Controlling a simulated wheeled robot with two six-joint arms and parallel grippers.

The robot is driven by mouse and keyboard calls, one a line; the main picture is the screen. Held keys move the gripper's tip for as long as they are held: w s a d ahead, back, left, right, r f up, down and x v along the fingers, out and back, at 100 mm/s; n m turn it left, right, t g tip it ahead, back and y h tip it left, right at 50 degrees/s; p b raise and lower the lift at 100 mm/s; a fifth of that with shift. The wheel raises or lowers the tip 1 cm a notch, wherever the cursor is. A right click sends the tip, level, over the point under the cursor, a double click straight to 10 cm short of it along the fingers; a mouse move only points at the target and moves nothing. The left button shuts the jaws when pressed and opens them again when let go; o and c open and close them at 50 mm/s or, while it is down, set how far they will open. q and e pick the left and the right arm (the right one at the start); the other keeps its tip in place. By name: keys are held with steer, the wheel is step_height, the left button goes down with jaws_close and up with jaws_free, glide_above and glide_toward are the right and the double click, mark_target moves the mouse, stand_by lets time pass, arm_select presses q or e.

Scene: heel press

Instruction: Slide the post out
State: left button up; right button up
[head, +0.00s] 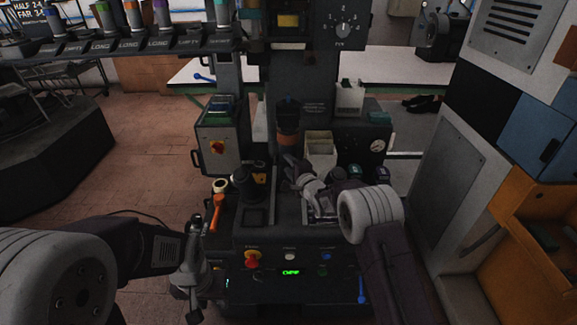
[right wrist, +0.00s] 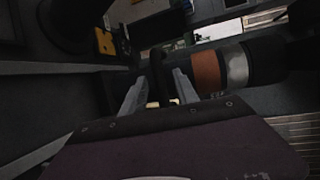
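The post, which I take to be the dark cylinder with an orange-brown band (head: 288,122), stands upright under the press head in the head view. In the right wrist view a cylinder with brown and silver bands (right wrist: 220,68) lies across the picture, just beyond the right finger. My right gripper (head: 292,162) is below the post in the head view.
A rack of colour-banded posts (head: 133,38) hangs at upper left. An orange-handled tool (head: 216,208) and a dark round knob (head: 248,184) are left of the right gripper. The control panel (head: 290,258) is in front.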

steer(key=shift+w+a, duration=0.15)
steer(key=shift+w, duration=0.15)
jaws_close()
steer(key=shift+f, duration=0.1)
stand_by(1.2)
